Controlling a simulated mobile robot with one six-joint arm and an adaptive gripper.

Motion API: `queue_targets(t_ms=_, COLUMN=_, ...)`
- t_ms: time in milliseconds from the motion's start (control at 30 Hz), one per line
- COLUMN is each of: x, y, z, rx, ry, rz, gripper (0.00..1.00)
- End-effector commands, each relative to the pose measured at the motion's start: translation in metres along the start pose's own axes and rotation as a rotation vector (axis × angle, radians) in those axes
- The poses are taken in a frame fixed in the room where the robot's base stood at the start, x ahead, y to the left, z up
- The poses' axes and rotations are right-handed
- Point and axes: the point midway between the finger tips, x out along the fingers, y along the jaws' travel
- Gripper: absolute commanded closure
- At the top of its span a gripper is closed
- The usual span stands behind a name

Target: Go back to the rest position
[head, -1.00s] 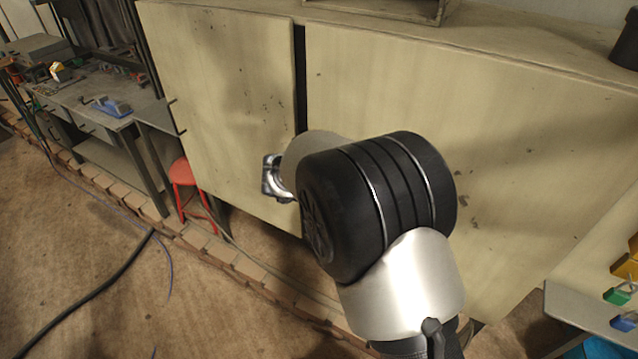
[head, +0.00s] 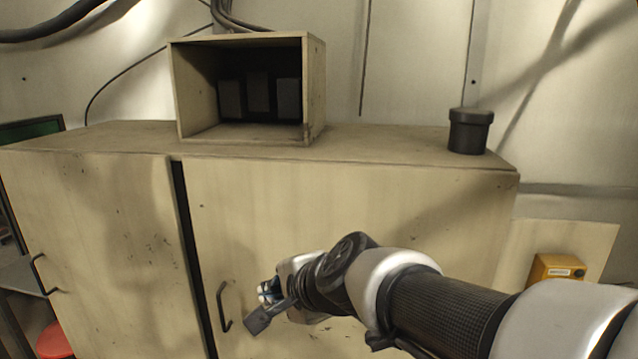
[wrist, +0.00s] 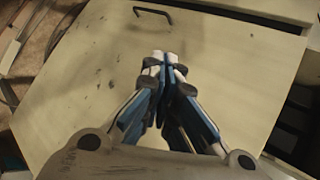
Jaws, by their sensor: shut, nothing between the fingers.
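My gripper (head: 268,292) is in front of the right door of a pale cabinet, just right of that door's dark handle (head: 224,307). In the wrist view my gripper (wrist: 165,60) has its blue and grey fingers together, with nothing between them. A pale door panel (wrist: 75,95) lies beyond the fingers, with a dark handle (wrist: 154,14) at the top. The fingers look apart from that handle. I cannot tell the exact gap between the fingertips and the door.
The cabinet top (head: 385,145) holds an open wooden box (head: 316,90) and a dark lidded pot (head: 469,131). The left door (head: 100,240) looks shut, with its own handle (head: 42,275). A yellow box (head: 556,269) is at the right, and a red stool (head: 54,342) at lower left.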

Motion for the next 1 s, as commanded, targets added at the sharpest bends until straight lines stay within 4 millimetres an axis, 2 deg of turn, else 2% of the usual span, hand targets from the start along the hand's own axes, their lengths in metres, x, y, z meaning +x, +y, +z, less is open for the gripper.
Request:
queue_targets(t_ms=33, x=-0.025, y=0.026, z=-0.009, rx=-0.144, ry=0.009, rz=0.036, gripper=1.00)
queue_targets(t_ms=167, x=-0.081, y=0.105, z=-0.026, rx=-0.536, ry=0.014, rz=0.201, gripper=1.00)
queue_targets(t_ms=200, x=-0.096, y=0.130, z=-0.032, rx=-0.639, ry=0.014, rz=0.258, gripper=1.00)
queue_targets(t_ms=300, x=-0.129, y=0.187, z=-0.045, rx=-0.849, ry=0.006, rz=0.400, gripper=1.00)
queue_targets(t_ms=433, x=-0.162, y=0.240, z=-0.058, rx=-1.023, ry=-0.015, rz=0.552, gripper=1.00)
queue_targets(t_ms=500, x=-0.173, y=0.258, z=-0.062, rx=-1.077, ry=-0.026, rz=0.607, gripper=1.00)
queue_targets(t_ms=600, x=-0.181, y=0.271, z=-0.065, rx=-1.116, ry=-0.036, rz=0.651, gripper=1.00)
queue_targets(t_ms=1000, x=-0.182, y=0.272, z=-0.066, rx=-1.120, ry=-0.037, rz=0.656, gripper=1.00)
